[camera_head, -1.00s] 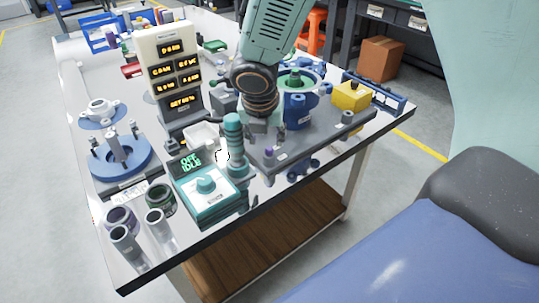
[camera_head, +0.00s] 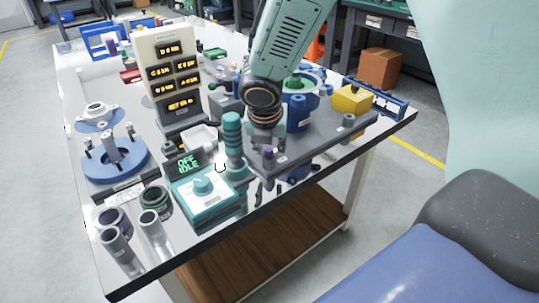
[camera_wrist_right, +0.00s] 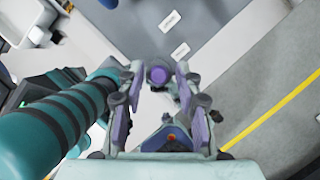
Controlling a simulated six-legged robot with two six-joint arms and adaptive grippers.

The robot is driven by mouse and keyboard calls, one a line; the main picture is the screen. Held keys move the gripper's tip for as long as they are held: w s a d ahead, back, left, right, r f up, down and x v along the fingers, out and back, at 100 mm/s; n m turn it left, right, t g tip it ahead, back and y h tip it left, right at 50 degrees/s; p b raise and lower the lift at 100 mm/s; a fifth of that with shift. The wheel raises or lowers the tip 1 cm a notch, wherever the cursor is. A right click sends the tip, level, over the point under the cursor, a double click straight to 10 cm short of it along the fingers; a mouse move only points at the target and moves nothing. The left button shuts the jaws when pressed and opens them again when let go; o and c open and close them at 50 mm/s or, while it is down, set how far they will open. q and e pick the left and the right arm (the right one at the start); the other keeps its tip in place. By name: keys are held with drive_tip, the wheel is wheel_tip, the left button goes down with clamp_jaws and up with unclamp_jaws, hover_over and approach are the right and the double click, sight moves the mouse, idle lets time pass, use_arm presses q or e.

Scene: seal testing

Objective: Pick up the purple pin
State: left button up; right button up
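The purple pin (camera_head: 268,154) stands at the near left end of the grey base plate (camera_head: 325,143). In the right wrist view the pin (camera_wrist_right: 158,75) shows its round purple top between the fingertips. My right gripper (camera_head: 266,141) is just above the pin and hides part of the area around it. In the right wrist view the gripper (camera_wrist_right: 157,78) is open, with its fingers on either side of the pin; I cannot tell whether either touches it. My left gripper is not in view.
A ribbed teal column (camera_head: 233,140) stands close left of my right gripper, also large in the wrist view (camera_wrist_right: 50,125). A teal control box (camera_head: 204,191) is in front of it. A blue round fixture (camera_head: 297,112) and yellow block (camera_head: 352,99) stand right and behind.

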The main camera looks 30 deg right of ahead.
clamp_jaws()
drive_tip(key=shift+w, duration=0.1)
